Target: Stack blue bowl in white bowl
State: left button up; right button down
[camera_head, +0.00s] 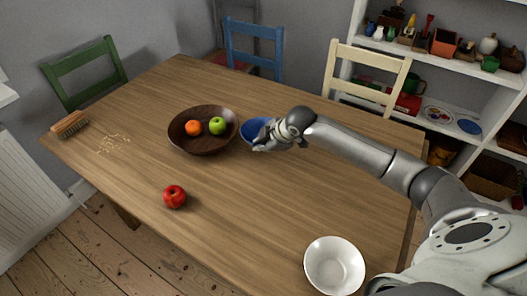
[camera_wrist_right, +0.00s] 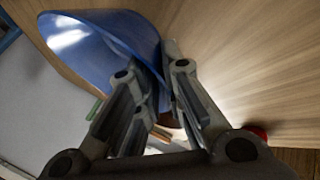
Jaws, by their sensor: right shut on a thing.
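The blue bowl (camera_head: 252,130) is beside the brown bowl on the wooden table, partly hidden behind my right gripper (camera_head: 268,143). In the right wrist view the blue bowl (camera_wrist_right: 100,45) fills the upper left, and its wall lies between the fingers of my right gripper (camera_wrist_right: 165,75), which are shut on it. The bowl looks tilted in that view; I cannot tell whether it touches the table. The white bowl (camera_head: 334,266) stands upright and empty at the table's near right edge, well away from the gripper. My left gripper is not in view.
A brown bowl (camera_head: 182,142) holds an orange (camera_head: 193,128) and a green apple (camera_head: 217,125). A red apple (camera_head: 174,196) lies nearer the front. A brush (camera_head: 70,124) and crumbs (camera_head: 114,143) are at the left. The table between the red apple and white bowl is clear.

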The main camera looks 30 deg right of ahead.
jog(key=shift+w+d+f, duration=0.1)
jog(key=shift+w+f, duration=0.2)
jog(key=shift+f, duration=1.5)
jog(key=c, duration=2)
grip_release()
jog(key=shift+s+f, duration=0.1)
jog(key=shift+f, duration=0.15)
jog(key=o, duration=0.5)
jog(key=shift+c, duration=0.2)
jog(key=shift+r, duration=0.15)
